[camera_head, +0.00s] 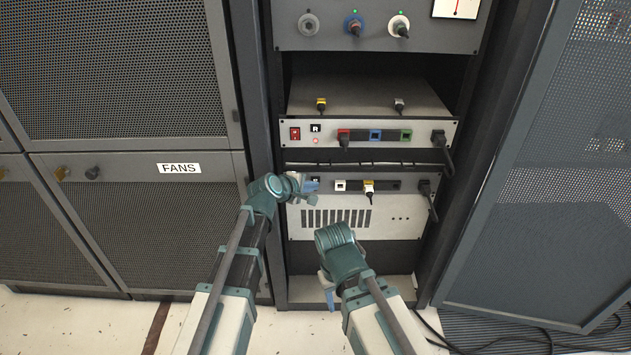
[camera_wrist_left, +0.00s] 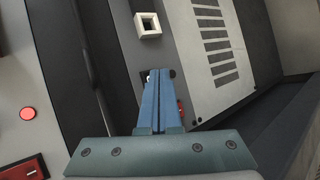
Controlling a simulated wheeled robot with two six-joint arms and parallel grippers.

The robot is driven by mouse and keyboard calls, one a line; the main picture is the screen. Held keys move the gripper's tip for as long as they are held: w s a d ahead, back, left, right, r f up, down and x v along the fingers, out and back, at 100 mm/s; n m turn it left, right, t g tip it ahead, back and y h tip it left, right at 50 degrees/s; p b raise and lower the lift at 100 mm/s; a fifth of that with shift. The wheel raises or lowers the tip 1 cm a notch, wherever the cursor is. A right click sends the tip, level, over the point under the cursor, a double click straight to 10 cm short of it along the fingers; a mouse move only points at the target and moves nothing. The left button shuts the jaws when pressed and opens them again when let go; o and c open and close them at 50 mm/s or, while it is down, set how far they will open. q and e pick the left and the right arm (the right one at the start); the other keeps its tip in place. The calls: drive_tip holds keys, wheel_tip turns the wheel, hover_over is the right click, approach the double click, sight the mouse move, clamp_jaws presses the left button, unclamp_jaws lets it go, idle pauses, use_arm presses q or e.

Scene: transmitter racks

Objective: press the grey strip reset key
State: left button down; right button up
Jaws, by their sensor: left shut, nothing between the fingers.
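A bit of red (camera_wrist_left: 180,103) shows beside the fingers. The upper strip (camera_head: 385,127) carries an "R" label (camera_head: 315,128) with a round red light or key (camera_head: 316,141) below it. My right gripper (camera_head: 327,290) hangs low; its fingers are unclear.
The upper strip has a red switch (camera_head: 295,133) and coloured sockets. A perforated door (camera_head: 545,190) stands at the right, and a FANS cabinet (camera_head: 150,215) at the left. Cables lie on the floor.

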use_arm(q)
drive_tip(key=shift+s, duration=0.45)
drive_tip(key=s, duration=0.5)
idle(0.4)
drive_tip(key=shift+s, duration=0.1)
idle(0.5)
drive_tip(key=s+a+f+m+g+y, duration=0.2)
drive_tip(key=s+f+m+g+y, duration=0.25)
drive_tip(key=s+m, duration=0.55)
drive_tip(key=s+a+f+m+g+y, duration=0.3)
drive_tip(key=s+f+m+g, duration=0.25)
drive_tip(key=s, duration=0.85)
wheel_tip(320, 180, up, 39)
drive_tip(key=p, duration=3.8)
drive_tip(key=shift+s+m+p, duration=0.25)
drive_tip(key=shift+m+p, duration=0.15)
drive_tip(key=shift+m, duration=0.05)
